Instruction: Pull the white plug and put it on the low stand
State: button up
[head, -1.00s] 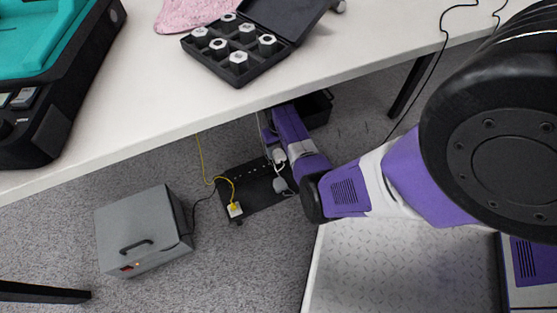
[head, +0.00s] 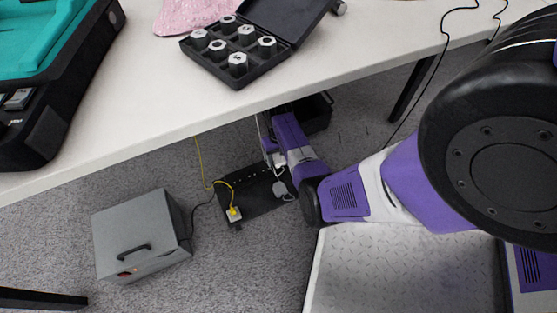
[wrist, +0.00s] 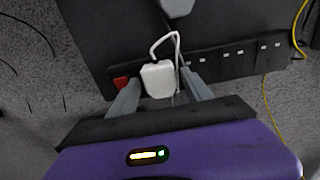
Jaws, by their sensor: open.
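The white plug (wrist: 158,80) sits in the black power strip (wrist: 240,55), with its white cord looping up from it. In the wrist view my gripper (wrist: 161,76) is open, one finger on each side of the plug. I cannot tell whether either finger touches it. A flat black board (head: 254,204) lies beside the strip on the floor. I cannot tell whether this board is the low stand.
A red switch (wrist: 120,83) is on the strip beside my left finger. A plug with a yellow cord (head: 233,215) and a grey round-ended piece (head: 280,188) are on the board. A grey box (head: 140,235) stands left. The white table (head: 150,110) overhangs.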

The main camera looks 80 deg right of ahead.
aim_at(279, 158)
jog(key=shift+c, duration=0.5)
jog(key=c, duration=1.1)
jog(key=shift+c, duration=0.2)
jog(key=shift+r+p, duration=0.85)
jog(key=shift+p, duration=0.45)
jog(key=shift+r+p, duration=1.7)
jog(key=shift+p, duration=0.1)
